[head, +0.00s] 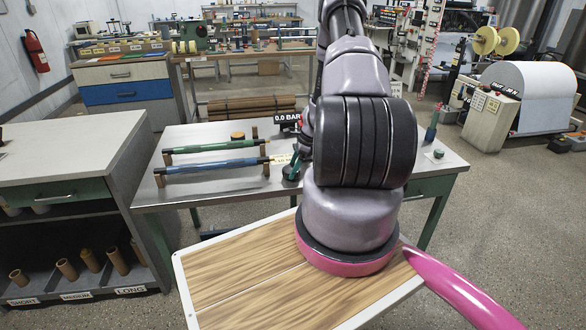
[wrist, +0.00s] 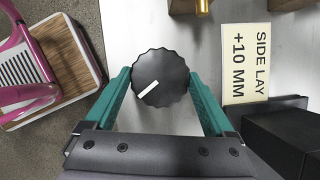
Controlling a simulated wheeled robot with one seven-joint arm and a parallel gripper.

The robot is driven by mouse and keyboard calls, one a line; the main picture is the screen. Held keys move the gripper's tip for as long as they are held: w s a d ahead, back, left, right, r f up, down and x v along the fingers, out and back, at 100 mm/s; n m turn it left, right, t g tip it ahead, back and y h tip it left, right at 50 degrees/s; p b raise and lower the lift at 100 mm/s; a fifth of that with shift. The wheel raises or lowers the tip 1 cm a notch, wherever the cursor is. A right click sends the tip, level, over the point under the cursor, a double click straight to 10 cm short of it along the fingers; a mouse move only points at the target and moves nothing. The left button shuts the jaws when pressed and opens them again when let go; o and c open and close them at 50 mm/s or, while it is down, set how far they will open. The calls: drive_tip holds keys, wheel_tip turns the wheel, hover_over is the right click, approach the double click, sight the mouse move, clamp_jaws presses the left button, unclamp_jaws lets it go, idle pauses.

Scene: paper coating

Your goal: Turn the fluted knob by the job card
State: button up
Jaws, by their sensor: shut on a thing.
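The fluted knob (wrist: 160,75) is black with a scalloped rim and a pale pointer mark. In the wrist view it stands on the grey metal bench top, with the mark slanting toward the lower left. My gripper (wrist: 159,88) has its teal fingers on both sides of the knob, shut on it. The job card (wrist: 247,63) lies right of the knob and reads "SIDE LAY +10 MM". In the head view my gripper (head: 291,170) is low over the bench, and my arm hides much of that spot; I cannot make out the knob there.
A green roller (head: 210,146) and a blue roller (head: 212,166) rest on wooden stands left of the gripper. A "0.0 BAR" display (head: 287,118) stands behind. A dark block (wrist: 285,140) is close right of my gripper in the wrist view.

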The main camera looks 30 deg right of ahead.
drive_tip(key=n+g, duration=0.1)
drive_tip(key=n, duration=0.2)
drive_tip(key=n+g, duration=0.1)
drive_tip(key=n, duration=0.1)
drive_tip(key=shift+w+n+y, duration=0.2)
drive_tip(key=shift+n+y, duration=0.1)
drive_tip(key=shift+n, duration=0.1)
drive_tip(key=n+g, duration=0.1)
drive_tip(key=n, duration=0.3)
drive_tip(key=shift+w+n+g, duration=0.1)
drive_tip(key=shift+n+g, duration=0.3)
drive_tip(key=o, duration=1.1)
drive_tip(key=v, duration=1)
drive_tip(key=shift+w+r, duration=0.2)
drive_tip(key=shift+r, duration=0.2)
